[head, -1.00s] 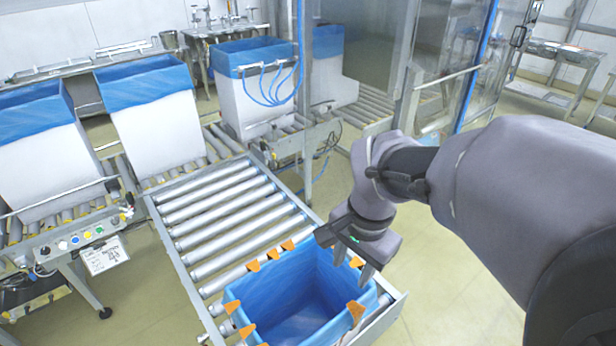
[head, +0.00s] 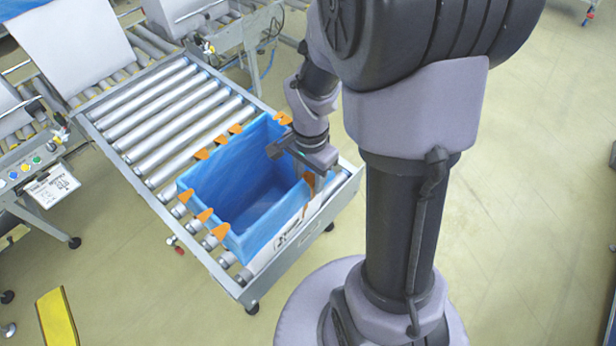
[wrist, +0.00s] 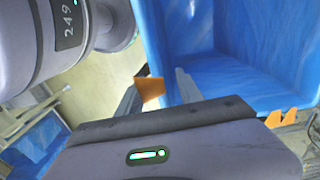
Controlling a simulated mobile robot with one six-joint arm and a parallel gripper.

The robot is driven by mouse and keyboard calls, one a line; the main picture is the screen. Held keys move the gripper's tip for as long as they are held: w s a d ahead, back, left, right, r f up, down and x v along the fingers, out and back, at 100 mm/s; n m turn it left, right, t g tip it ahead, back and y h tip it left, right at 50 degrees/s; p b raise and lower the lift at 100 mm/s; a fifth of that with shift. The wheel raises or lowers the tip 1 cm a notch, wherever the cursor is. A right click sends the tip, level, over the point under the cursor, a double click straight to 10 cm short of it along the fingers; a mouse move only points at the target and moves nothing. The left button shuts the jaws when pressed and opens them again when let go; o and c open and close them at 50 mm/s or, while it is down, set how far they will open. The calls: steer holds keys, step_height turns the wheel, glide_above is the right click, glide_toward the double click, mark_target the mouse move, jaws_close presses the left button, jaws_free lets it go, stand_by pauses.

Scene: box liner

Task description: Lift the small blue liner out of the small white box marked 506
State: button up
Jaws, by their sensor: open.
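The blue liner (head: 232,180) lines an open box on the roller conveyor, its edge folded over the rim. The white box (head: 292,238) shows below the liner on its near right side; its dark marking is too small to read. Orange clips (head: 220,230) sit along the rim. My gripper (head: 308,172) is over the right rim, pointing down. In the wrist view the liner (wrist: 230,40) fills the right side. There my open gripper (wrist: 158,84) has one finger on each side of an orange clip (wrist: 149,88); I cannot tell whether they touch it.
The roller conveyor (head: 165,110) runs away to the upper left, its rollers bare. A control panel (head: 30,165) stands at the left. A yellow step (head: 57,318) lies on the floor at lower left.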

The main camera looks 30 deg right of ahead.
jaws_close()
step_height(320, 180, up, 14)
steer(key=p, duration=1.1)
step_height(320, 180, up, 14)
steer(key=p, duration=1.1)
